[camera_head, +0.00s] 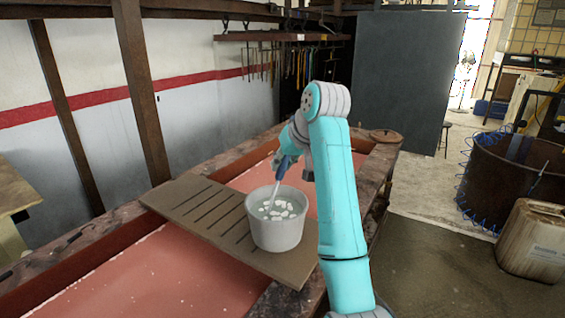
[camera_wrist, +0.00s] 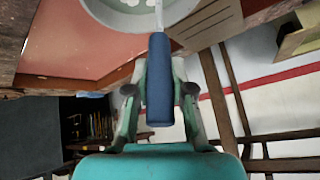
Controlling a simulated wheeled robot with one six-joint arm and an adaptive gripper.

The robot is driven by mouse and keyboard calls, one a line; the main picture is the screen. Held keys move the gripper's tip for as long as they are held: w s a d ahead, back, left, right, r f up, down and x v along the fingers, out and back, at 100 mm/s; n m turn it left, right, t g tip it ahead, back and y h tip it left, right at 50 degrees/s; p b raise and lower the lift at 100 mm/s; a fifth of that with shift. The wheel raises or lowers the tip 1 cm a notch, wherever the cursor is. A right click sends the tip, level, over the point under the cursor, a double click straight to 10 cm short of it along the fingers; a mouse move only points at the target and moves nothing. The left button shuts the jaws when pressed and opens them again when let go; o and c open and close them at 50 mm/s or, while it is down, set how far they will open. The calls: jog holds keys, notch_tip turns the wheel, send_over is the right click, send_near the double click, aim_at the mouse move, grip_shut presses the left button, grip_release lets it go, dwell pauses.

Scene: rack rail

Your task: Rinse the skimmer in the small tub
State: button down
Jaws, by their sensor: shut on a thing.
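The small tub (camera_head: 277,236) is a light grey round bucket standing upright on a slatted board. White pieces float on the liquid inside it. My gripper (camera_head: 290,160) is above and behind the tub's far rim. It is shut on the skimmer's blue handle (camera_wrist: 159,80), which also shows in the head view (camera_head: 282,169). The skimmer's thin light shaft (camera_head: 276,190) slants down into the tub. Its lower end is hidden by the liquid and the white pieces. In the wrist view the tub's rim (camera_wrist: 112,24) shows at the top, with the shaft reaching over it.
The slatted board (camera_head: 187,199) lies across a long trough of reddish liquid (camera_head: 130,275) with a dark stone-like edge. A rail with hanging tools (camera_head: 280,37) is at the back. A brown drum (camera_head: 510,180) and a plastic canister (camera_head: 533,240) stand on the floor at right.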

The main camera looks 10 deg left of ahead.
jog(key=shift+r, duration=0.1)
dwell(0.3)
jog(key=shift+r, duration=4.9)
jog(key=shift+d, duration=0.1)
